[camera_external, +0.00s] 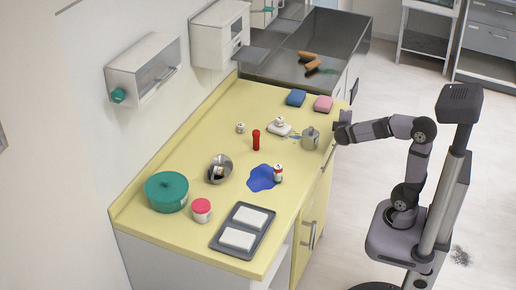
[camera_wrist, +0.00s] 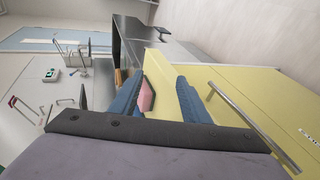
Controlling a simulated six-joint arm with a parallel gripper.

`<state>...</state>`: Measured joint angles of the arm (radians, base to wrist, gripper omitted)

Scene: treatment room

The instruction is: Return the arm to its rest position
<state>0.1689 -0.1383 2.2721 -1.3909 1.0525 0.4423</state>
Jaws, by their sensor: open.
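My gripper (camera_external: 342,127) is at the right edge of the yellow counter (camera_external: 138,222), beside the metal pot (camera_external: 310,138). In the wrist view my gripper (camera_wrist: 160,92) shows two blue fingers spread apart with nothing held between them. The pink sponge (camera_wrist: 147,96) shows beyond the gap between the fingers. My arm reaches left from its column toward the counter edge.
On the counter are a green pot (camera_external: 166,191), red-lidded jar (camera_external: 201,210), tray (camera_external: 217,243), steel bowl (camera_external: 220,168), red bottle (camera_external: 256,140), can (camera_external: 278,173) on a blue cloth (camera_external: 259,178), and blue sponge (camera_external: 296,97). The floor (camera_external: 380,75) behind the arm is clear.

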